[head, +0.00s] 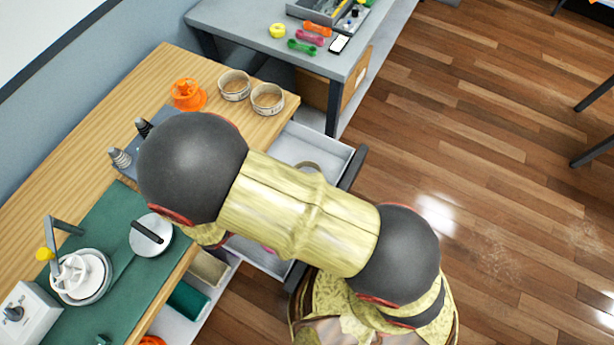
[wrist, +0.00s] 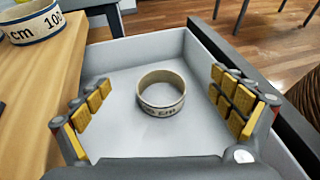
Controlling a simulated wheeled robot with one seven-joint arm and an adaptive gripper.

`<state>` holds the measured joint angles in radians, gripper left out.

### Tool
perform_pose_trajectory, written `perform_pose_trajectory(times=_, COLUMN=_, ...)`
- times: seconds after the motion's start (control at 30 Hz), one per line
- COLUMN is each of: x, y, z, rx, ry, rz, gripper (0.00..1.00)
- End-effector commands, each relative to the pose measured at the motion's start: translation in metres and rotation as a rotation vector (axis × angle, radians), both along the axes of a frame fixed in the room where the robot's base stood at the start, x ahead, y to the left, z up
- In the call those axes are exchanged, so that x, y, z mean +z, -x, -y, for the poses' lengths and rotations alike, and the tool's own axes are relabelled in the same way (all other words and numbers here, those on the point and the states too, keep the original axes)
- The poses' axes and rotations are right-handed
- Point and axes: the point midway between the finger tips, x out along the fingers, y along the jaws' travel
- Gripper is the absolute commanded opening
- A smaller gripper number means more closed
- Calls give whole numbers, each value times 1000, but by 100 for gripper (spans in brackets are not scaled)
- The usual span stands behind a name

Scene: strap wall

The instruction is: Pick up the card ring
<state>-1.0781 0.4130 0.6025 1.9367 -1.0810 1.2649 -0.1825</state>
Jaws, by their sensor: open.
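The card ring (wrist: 161,107), a short cream band with dark printed lettering, sits on the floor of the open white drawer (wrist: 110,62) in the wrist view. In the head view only part of the ring (head: 309,165) shows past my arm. My gripper (wrist: 162,88) is open, with its yellow-padded fingers spread on either side of the ring in the picture. No finger visibly touches it, and the height between them is hard to judge. My arm hides the gripper in the head view.
Two similar rings (head: 234,86) (head: 267,99) stand on the wooden bench (head: 152,72) beside an orange object (head: 187,94). The drawer floor around the ring is clear.

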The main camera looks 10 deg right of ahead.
Motion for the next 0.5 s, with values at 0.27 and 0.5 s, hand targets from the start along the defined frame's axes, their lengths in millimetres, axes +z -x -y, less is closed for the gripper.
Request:
perform_pose_trajectory(times=0.27, x=-59, y=0, z=1, rx=-2, ry=2, rz=-2, gripper=94)
perform_pose_trajectory(times=0.5, x=-76, y=-11, z=17, rx=-7, ry=-2, rz=-1, gripper=94)
